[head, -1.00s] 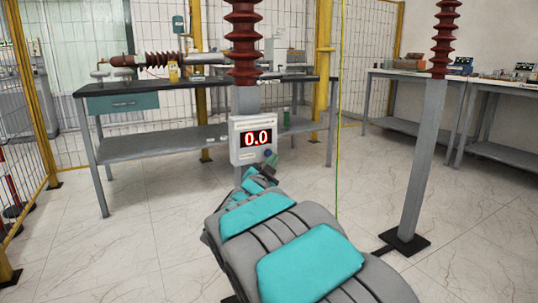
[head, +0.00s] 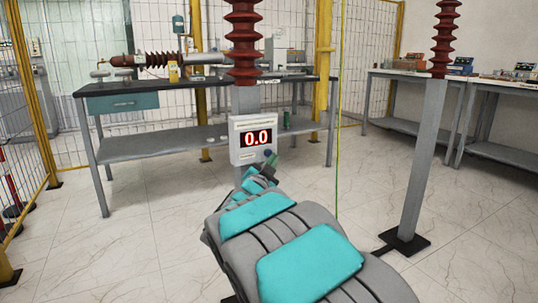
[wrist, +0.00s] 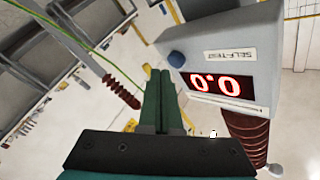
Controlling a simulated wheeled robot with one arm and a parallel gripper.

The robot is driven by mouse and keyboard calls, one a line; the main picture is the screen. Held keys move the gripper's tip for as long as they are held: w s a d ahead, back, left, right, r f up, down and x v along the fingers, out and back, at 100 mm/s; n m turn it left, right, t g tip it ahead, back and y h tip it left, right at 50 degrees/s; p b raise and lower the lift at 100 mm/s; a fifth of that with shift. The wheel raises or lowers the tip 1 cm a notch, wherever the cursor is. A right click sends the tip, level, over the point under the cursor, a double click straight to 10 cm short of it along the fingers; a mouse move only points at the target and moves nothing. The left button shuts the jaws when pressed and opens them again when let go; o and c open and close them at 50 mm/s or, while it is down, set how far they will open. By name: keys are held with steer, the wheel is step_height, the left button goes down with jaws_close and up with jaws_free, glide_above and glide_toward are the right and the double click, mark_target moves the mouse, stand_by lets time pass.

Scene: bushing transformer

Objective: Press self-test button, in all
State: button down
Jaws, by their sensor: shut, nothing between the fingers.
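The light grey test box (head: 236,143) is mounted on a grey post below a red-brown insulator. Its red display (head: 256,138) reads 0.0. In the wrist view the box (wrist: 250,50) appears upside down, with a SELF-TEST label (wrist: 230,54) beside a round blue button (wrist: 176,59). The button also shows small in the head view (head: 267,153). My gripper (wrist: 158,70) is shut and empty, its dark green fingertips close to the button and a little left of it in the wrist view. They look apart from it; the depth gap is unclear. In the head view my gripper (head: 271,161) is just below the button.
A dark-topped workbench (head: 150,88) with a teal drawer stands behind the box. A second insulator post (head: 420,165) stands at the right on a black base. A yellow-green cable (head: 340,120) hangs between the posts. The tiled floor around them is mostly clear.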

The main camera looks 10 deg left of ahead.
steer(key=shift+w+a, duration=0.1)
steer(key=shift+w, duration=0.05)
steer(key=shift+w+a+p, duration=0.1)
steer(key=shift+w+p, duration=0.1)
steer(key=shift+p, duration=0.15)
steer(key=shift+w+a+p, duration=0.3)
steer(key=shift+w, duration=0.05)
stand_by(1.0)
stand_by(0.3)
steer(key=shift+s+d+b, duration=0.35)
steer(key=shift+s+d, duration=0.15)
steer(key=shift+s, duration=0.25)
steer(key=shift+s+d+b, duration=0.5)
steer(key=shift+s+d, duration=0.2)
steer(key=shift+s, duration=0.35)
steer(key=shift+s+d+b, duration=0.45)
steer(key=shift+s+d, duration=0.25)
steer(key=shift+s, duration=0.3)
